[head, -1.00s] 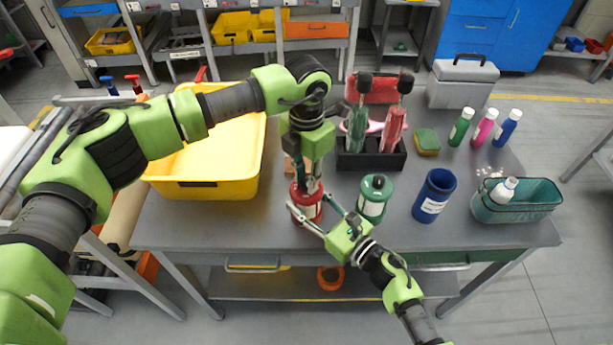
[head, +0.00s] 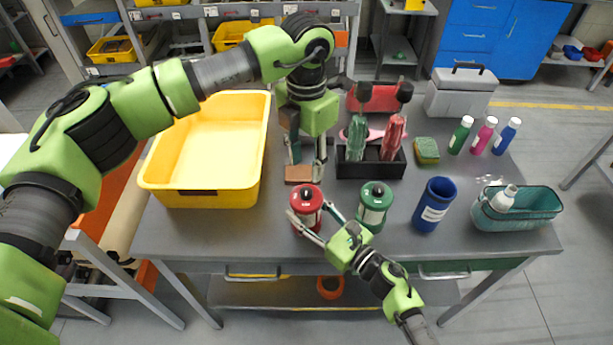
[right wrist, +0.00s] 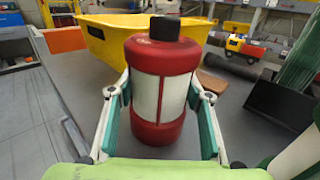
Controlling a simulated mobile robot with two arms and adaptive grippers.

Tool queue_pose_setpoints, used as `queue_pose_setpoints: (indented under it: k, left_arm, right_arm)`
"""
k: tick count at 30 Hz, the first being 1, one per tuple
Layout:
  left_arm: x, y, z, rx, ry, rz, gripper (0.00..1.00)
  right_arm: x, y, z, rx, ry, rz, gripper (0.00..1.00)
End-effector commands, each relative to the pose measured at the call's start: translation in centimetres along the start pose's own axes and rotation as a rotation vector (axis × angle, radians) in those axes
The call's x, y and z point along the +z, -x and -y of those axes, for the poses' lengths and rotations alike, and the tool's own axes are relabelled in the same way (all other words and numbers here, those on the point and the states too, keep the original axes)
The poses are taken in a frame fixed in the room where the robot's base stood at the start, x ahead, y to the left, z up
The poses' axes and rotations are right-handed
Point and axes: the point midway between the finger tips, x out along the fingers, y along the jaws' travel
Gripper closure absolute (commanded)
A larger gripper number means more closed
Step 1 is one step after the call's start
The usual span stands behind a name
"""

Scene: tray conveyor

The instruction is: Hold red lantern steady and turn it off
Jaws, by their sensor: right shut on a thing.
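The red lantern (head: 306,200) stands upright near the front edge of the grey table, with pale side panels and a black knob on its red top. In the right wrist view the lantern (right wrist: 163,85) stands between the teal-padded fingers. I see no clear glow in its panels. My right gripper (head: 314,217) is shut around its body from the front. My left gripper (head: 307,168) points down behind the lantern, apart from it, with its fingers spread and nothing between them that I can make out.
A green lantern (head: 375,206) stands close to the right, then a blue canister (head: 434,205) and a teal basket (head: 515,212). Behind are a black tool holder (head: 371,167), a sponge (head: 427,150) and a brown block (head: 298,174). A yellow bin (head: 209,188) fills the left.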

Motion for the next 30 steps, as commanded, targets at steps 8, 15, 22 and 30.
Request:
queue_pose_setpoints:
  k: [8, 15, 22, 30]
  left_arm:
    - [0.0, 3.5, 0.0, 0.000, 0.000, 0.000, 0.63]
    - [0.0, 3.8, 0.0, -0.001, 0.000, -0.001, 0.63]
    - [0.0, 3.8, 0.0, -0.001, 0.000, -0.001, 0.63]
    - [0.0, 3.8, 0.0, -0.001, 0.000, -0.001, 0.63]
  right_arm:
    - [0.0, 0.0, 0.1, -0.001, 0.001, 0.000, 0.84]
    - [0.0, 0.0, 0.1, -0.001, 0.001, 0.000, 0.84]
    - [0.0, 0.0, 0.1, -0.001, 0.001, 0.000, 0.44]
    - [0.0, 0.0, 0.1, -0.001, 0.001, 0.000, 0.35]
